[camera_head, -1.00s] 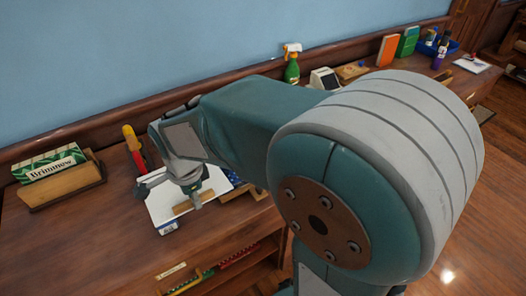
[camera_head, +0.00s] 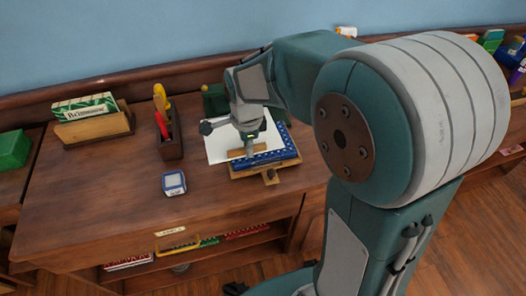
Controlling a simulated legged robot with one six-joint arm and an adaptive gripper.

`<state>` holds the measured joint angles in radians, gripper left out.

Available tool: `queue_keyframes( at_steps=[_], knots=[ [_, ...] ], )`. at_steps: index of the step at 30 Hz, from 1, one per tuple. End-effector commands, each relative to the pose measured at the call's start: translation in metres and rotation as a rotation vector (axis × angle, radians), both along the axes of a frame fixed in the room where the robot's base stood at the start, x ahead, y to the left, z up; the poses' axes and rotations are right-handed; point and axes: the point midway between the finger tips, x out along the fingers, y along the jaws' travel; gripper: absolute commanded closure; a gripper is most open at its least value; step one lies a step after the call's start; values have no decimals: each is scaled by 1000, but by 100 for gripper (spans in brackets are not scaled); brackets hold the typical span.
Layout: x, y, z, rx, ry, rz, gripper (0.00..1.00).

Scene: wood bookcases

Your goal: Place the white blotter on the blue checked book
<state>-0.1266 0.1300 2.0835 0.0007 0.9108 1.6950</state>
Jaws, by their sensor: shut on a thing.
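The white blotter (camera_head: 222,148) is a flat white sheet with a brown strip at its near edge. My gripper (camera_head: 249,152) is shut on it at that strip and hides part of it. The blue checked book (camera_head: 283,151) lies on a wooden stand (camera_head: 268,173), to the right of and partly behind the gripper. The blotter overlaps the book's left part in the picture, and its left part extends beyond the book. I cannot tell whether the blotter touches the book or hangs just above it.
A wooden holder with red and yellow-handled tools (camera_head: 168,135) stands left of the blotter. A small blue-grey device (camera_head: 174,183) lies in front. A green-white box in a wooden rack (camera_head: 93,125) is at the back left. The desk's front left is clear.

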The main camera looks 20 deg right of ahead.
Motion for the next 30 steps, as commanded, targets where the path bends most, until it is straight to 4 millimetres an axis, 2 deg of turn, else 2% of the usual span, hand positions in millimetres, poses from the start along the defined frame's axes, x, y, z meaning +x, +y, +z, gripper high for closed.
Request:
queue_keyframes(
  at_steps=[1, 3, 10, 17, 24, 30],
  knots=[
    [8, -13, -5, 2, 1, -8, 100],
    [15, -24, -15, 4, 4, -7, 100],
    [34, -41, -51, -2, 2, -3, 100],
    [42, -47, -64, -3, 1, -2, 100],
    [43, -54, -96, 1, 0, -1, 100],
    [44, -52, -97, -1, -3, -1, 100]
  ],
)
